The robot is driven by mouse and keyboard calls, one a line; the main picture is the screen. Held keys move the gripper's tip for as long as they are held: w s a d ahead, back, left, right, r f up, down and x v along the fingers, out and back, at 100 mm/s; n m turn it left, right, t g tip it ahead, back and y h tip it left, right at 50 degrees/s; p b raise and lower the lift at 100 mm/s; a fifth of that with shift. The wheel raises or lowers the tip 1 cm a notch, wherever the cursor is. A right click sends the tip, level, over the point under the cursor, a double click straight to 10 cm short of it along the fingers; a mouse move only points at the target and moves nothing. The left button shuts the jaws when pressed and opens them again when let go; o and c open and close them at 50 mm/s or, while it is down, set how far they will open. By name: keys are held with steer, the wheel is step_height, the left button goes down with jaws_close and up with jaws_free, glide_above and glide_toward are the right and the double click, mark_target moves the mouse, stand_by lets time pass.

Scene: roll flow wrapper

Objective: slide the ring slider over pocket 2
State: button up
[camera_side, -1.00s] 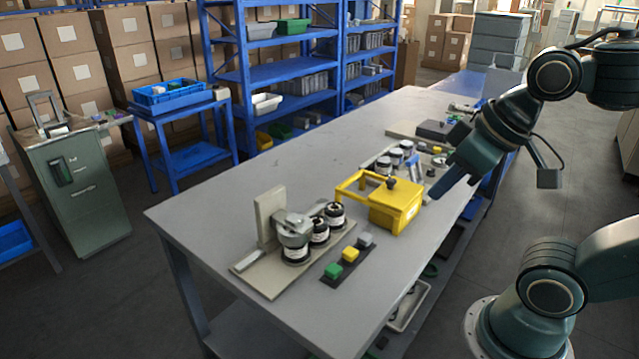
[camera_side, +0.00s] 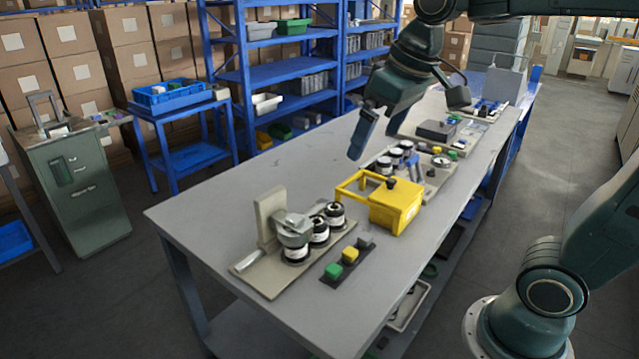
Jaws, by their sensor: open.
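The ring slider (camera_side: 293,226) looks like the grey metal piece on the beige fixture board (camera_side: 262,277). It sits over the nearest of three dark, white-labelled rolls, beside an upright beige plate (camera_side: 268,215). The middle roll (camera_side: 319,233) and the far roll (camera_side: 335,214) stand in a row behind it and show their dark tops. Pocket numbers cannot be read, and the pockets themselves are hidden under the rolls. My gripper (camera_side: 355,153) is open and empty, pointing down above the table beyond the yellow box, well apart from the slider.
A dark strip with green, yellow and grey blocks (camera_side: 349,256) lies right of the fixture. More jars (camera_side: 384,165) stand behind. The table's left side (camera_side: 230,190) is clear.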

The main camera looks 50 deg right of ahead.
steer(key=w+g, duration=0.1)
steer(key=w, duration=0.7)
steer(key=g, duration=0.3)
glide_above(270, 193)
step_height(270, 193, down, 11)
steer(key=shift+f, duration=0.25)
steer(key=shift+f, duration=0.1)
steer(key=shift+f, duration=6.8)
